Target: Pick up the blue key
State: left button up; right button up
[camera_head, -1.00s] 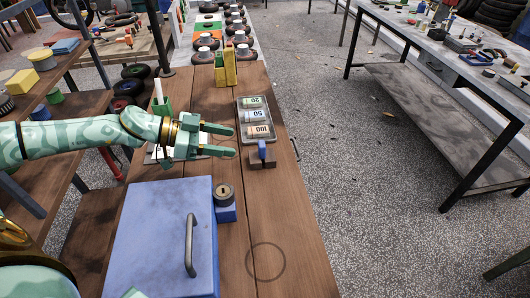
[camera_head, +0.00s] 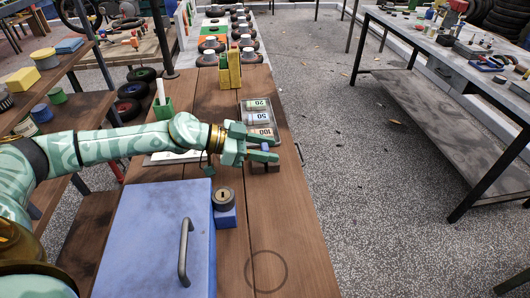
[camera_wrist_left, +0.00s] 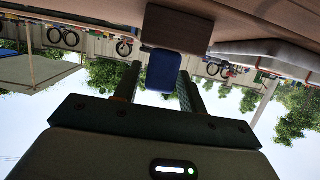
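The blue key (camera_head: 265,147) stands out from a small brown wooden block (camera_head: 266,168) on the wooden cart top. My left gripper (camera_head: 271,146) is open at the block, with its fingers on either side of the key. In the left wrist view, the blue key (camera_wrist_left: 162,70) lies between the two fingertips (camera_wrist_left: 158,82), with the block (camera_wrist_left: 177,28) beyond it. A gap shows on the left finger's side; the key looks close to the right finger, and I cannot tell if they touch. My right gripper is out of view.
A tray (camera_head: 241,123) with cards marked 20, 50 and 100 sits just behind the block. A blue box (camera_head: 150,235) with a dark handle and a round lock piece (camera_head: 223,199) on a blue base stand nearer. The cart's front right is clear.

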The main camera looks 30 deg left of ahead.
pick_arm(q)
jog(key=c, duration=0.6)
